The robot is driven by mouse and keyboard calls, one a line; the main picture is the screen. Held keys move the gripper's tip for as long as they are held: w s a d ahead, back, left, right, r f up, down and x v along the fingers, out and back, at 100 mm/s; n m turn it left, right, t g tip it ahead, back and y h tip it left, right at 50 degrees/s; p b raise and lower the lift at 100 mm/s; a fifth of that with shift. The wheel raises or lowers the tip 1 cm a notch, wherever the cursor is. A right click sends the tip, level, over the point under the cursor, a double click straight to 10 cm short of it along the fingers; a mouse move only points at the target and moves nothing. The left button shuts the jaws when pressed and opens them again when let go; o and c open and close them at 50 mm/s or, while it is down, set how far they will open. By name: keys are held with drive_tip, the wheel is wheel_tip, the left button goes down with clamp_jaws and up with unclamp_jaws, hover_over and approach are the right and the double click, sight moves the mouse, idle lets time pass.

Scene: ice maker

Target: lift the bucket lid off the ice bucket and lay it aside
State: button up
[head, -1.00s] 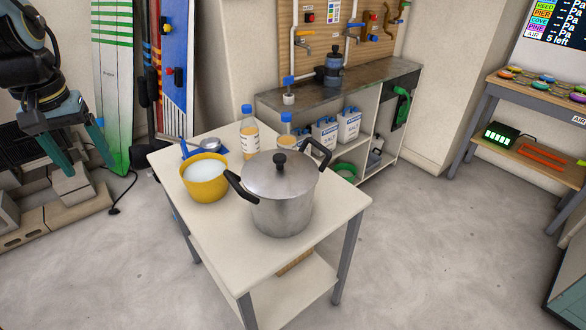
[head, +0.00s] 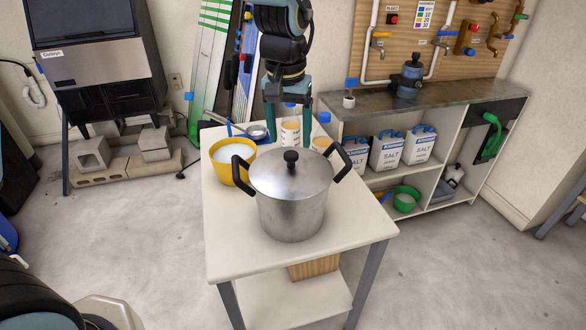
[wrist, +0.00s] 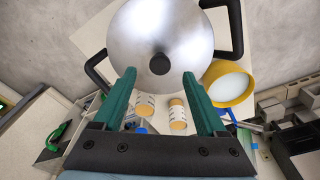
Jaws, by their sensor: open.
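The ice bucket (head: 292,218) is a steel pot with two black side handles, standing upright on a white table (head: 232,240). Its domed steel lid (head: 272,178) sits on top, with a black knob (head: 290,156) in the middle. The lid (wrist: 160,25) and knob (wrist: 159,64) also show in the wrist view. My gripper (head: 288,116) is open and empty, above the far side of the table behind the bucket. In the wrist view, the knob appears between and just beyond the fingertips (wrist: 159,75), apart from them.
A yellow bowl (head: 246,178) of white contents stands left of the bucket, close to its left handle. The table's front corner is clear. A counter (head: 425,102) with salt containers below stands behind right.

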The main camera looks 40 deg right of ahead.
sight(291, 153)
drive_tip(key=shift+w+d+f+p, duration=0.15)
drive_tip(key=shift+f+p, duration=0.15)
drive_tip(key=shift+f, duration=0.75)
drive_tip(key=shift+w+d+f+p, duration=0.15)
drive_tip(key=shift+f+p, duration=0.15)
drive_tip(key=shift+f, duration=0.75)
drive_tip(key=shift+w+d+f+p, duration=0.15)
drive_tip(key=shift+f+p, duration=0.15)
drive_tip(key=shift+f, duration=0.75)
drive_tip(key=shift+s, duration=0.1)
clamp_jaws()
